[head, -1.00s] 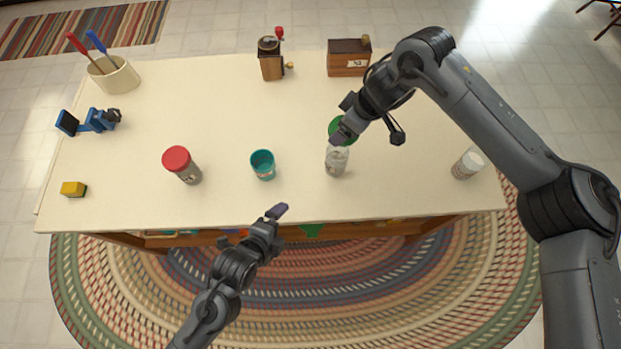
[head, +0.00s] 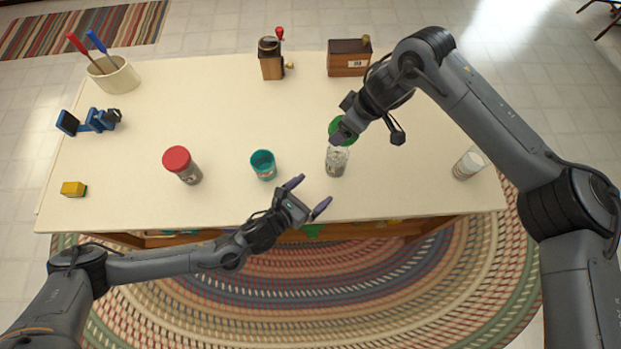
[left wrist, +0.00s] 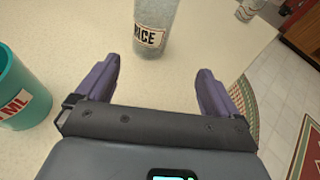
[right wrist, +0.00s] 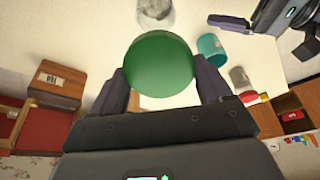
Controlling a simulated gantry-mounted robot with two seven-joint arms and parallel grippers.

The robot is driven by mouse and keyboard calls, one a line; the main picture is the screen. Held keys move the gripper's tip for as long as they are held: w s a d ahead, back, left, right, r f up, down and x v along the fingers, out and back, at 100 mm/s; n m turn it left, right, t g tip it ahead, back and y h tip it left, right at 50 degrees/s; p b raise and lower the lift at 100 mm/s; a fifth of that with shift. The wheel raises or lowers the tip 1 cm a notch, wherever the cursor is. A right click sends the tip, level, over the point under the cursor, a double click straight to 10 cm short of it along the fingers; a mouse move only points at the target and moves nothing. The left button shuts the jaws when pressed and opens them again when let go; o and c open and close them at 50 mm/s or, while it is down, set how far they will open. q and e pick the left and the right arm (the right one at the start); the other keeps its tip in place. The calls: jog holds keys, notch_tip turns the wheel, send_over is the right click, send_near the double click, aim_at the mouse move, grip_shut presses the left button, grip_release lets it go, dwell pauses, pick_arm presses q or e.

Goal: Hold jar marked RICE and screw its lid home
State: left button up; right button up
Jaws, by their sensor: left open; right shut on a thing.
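The clear jar marked RICE (head: 337,163) stands upright on the table, right of the teal cup. Its label reads RICE in the left wrist view (left wrist: 150,36). The green lid (head: 345,136) is held by my right gripper (right wrist: 163,88), which is shut on its sides. In the right wrist view the lid (right wrist: 160,64) is apart from the jar (right wrist: 156,10). My left gripper (head: 307,197) is open and empty, near the table's front edge. The jar stands ahead of its spread fingers and not between them.
A teal cup (head: 262,165) stands close to my left gripper. A grinder (head: 271,62) and wooden box (head: 348,58) stand at the back.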

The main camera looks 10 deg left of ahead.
aim_at(331, 164)
pick_arm(q)
jog(key=shift+w+a+r, duration=0.2)
jog(key=shift+w+r, duration=0.75)
jog(key=shift+w, duration=0.2)
jog(key=shift+t, duration=0.3)
jog(key=x, duration=1.2)
jog(key=shift+r, duration=0.25)
jog(key=c, duration=1.1)
jog(key=o, duration=0.5)
jog(key=c, duration=0.4)
